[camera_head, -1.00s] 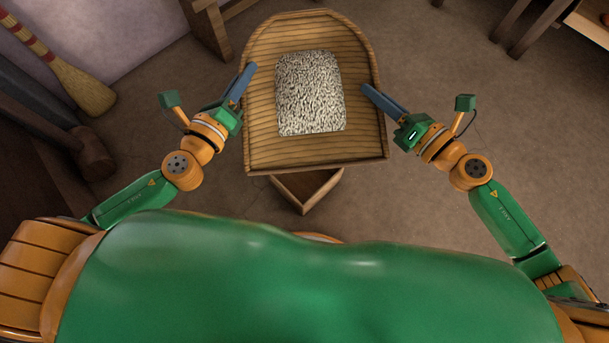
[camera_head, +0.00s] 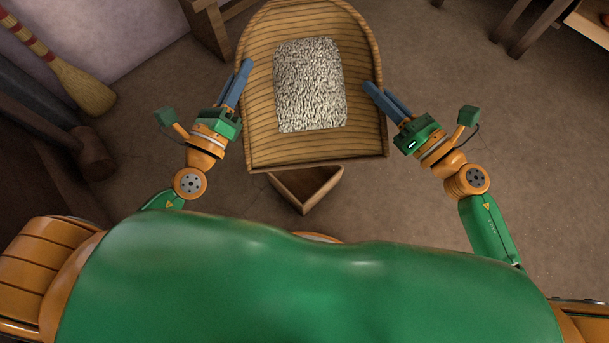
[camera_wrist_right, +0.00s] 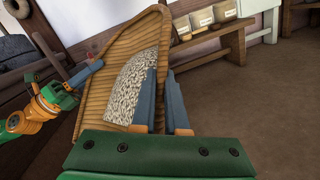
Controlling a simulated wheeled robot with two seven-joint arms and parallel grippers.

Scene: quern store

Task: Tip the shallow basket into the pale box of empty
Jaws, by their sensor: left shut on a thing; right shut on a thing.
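The shallow basket (camera_head: 262,140) is a wide, ribbed, tan scoop with a rounded far rim and a straight near edge. A speckled pale heap of grain (camera_head: 310,85) lies on its floor. My left gripper (camera_head: 247,66) is shut on its left rim and my right gripper (camera_head: 370,88) is shut on its right rim. In the right wrist view the basket (camera_wrist_right: 98,85) looks tilted. A wooden box (camera_head: 335,178) shows partly below the near edge, with a brown inside; the rest is hidden under the basket. I cannot tell whether it is the pale box.
A broom (camera_head: 80,85) and a mallet-like wooden tool (camera_head: 92,155) stand at the left. Wooden legs (camera_head: 520,28) show at the upper right. In the right wrist view, small labelled boxes (camera_wrist_right: 201,18) sit on a bench. The floor (camera_head: 450,75) at the right is clear.

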